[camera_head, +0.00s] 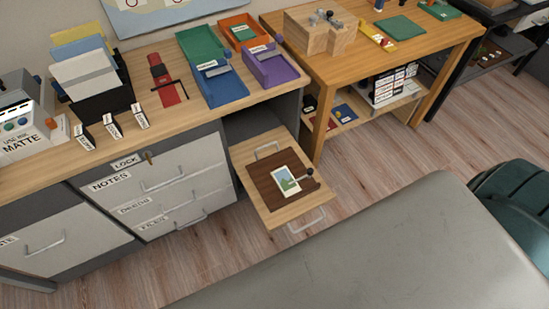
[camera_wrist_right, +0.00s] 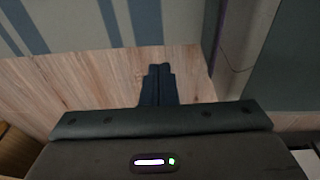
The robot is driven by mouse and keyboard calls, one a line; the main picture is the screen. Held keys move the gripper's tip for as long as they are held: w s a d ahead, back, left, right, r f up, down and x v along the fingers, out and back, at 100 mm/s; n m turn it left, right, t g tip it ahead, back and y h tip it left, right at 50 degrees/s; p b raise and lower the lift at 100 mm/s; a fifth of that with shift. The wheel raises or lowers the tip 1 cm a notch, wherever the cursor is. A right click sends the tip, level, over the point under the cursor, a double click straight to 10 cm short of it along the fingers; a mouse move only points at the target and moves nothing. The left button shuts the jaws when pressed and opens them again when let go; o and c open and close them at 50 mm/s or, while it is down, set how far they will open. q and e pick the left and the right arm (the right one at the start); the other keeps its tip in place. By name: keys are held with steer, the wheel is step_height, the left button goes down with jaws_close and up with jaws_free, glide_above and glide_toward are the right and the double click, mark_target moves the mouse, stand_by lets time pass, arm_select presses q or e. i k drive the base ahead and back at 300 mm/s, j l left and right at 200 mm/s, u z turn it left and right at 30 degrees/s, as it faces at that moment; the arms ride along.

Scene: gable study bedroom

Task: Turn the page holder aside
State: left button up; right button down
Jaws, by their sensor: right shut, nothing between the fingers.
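A dark brown board (camera_head: 266,190), which may be the page holder, lies on a pulled-out wooden tray (camera_head: 247,196) under the desk. A card with a green and blue picture (camera_head: 286,179) lies on the board. A dark knob (camera_head: 309,171) stands at the board's right edge, beside the card. My right gripper (camera_wrist_right: 159,72) shows only in the right wrist view, its dark fingers together and empty over bare wood floor, away from the board. My left gripper is not in view.
The tray has a front handle (camera_head: 306,222). A grey surface (camera_head: 400,245) fills the near side, with a dark green chair (camera_head: 515,195) at right. Colored letter trays (camera_head: 222,82) stand on the desk above. Striped wall (camera_wrist_right: 120,22) borders the floor by my right gripper.

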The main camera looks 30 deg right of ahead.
mark_target(310, 170)
steer(key=z, duration=1.15)
